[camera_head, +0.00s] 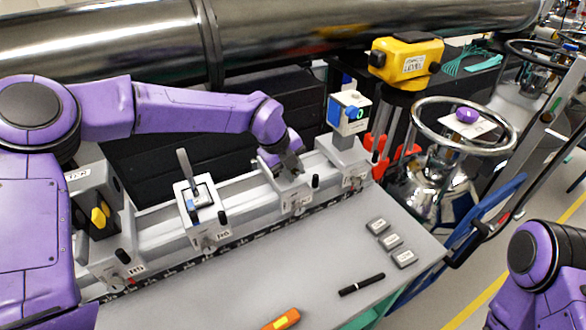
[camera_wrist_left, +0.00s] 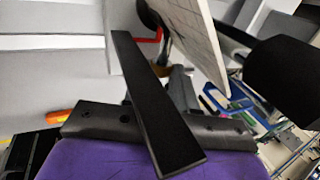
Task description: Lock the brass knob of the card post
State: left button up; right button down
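My left gripper (camera_head: 291,166) points down at the third carrier (camera_head: 297,200) on the bench rail, close to its top. In the left wrist view, one long black finger (camera_wrist_left: 158,110) crosses the middle; I cannot make out the gap to the other finger. A white gridded card (camera_wrist_left: 197,40) stands just beyond the finger, tilted in the picture. A black cylindrical knob (camera_wrist_left: 283,70) is at the right. A small dark rounded part (camera_wrist_left: 150,14) shows beside the card. The gripper and arm hide part of the post in the head view. My right gripper is out of view.
Along the rail stand a carrier with an upright lever (camera_head: 195,195) and a blue-and-white display unit (camera_head: 348,112). A steel pipe (camera_head: 110,45) runs behind. A yellow level (camera_head: 407,58) and handwheel (camera_head: 465,125) are right. Small labelled blocks (camera_head: 390,241), a black pen (camera_head: 361,284) and an orange tool (camera_head: 282,319) lie in front.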

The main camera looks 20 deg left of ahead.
pick_arm(q)
jog(key=shift+r, duration=0.1)
grip_shut()
jog(key=shift+w+d+r+g+y+p, duration=0.1)
jog(key=shift+g+y+p, duration=0.2)
jog(key=shift+p, duration=0.25)
jog(key=g+y+p, duration=0.1)
jog(key=p, duration=0.2)
jog(key=shift+w+d+r+g+y, duration=0.2)
jog(key=shift+g+y, duration=0.2)
jog(key=g+y+p, duration=0.2)
jog(key=p, duration=0.1)
jog(key=shift+w+d+f, duration=0.15)
jog(key=shift+w+d, duration=0.05)
jog(key=shift+d, duration=0.05)
jog(key=shift+w+f+g+y+p, duration=0.1)
jog(key=shift+f+g+y+p, duration=0.05)
jog(key=shift+g+y+p, duration=0.4)
jog(key=o, duration=0.7)
grip_release()
jog(key=shift+d, duration=0.1)
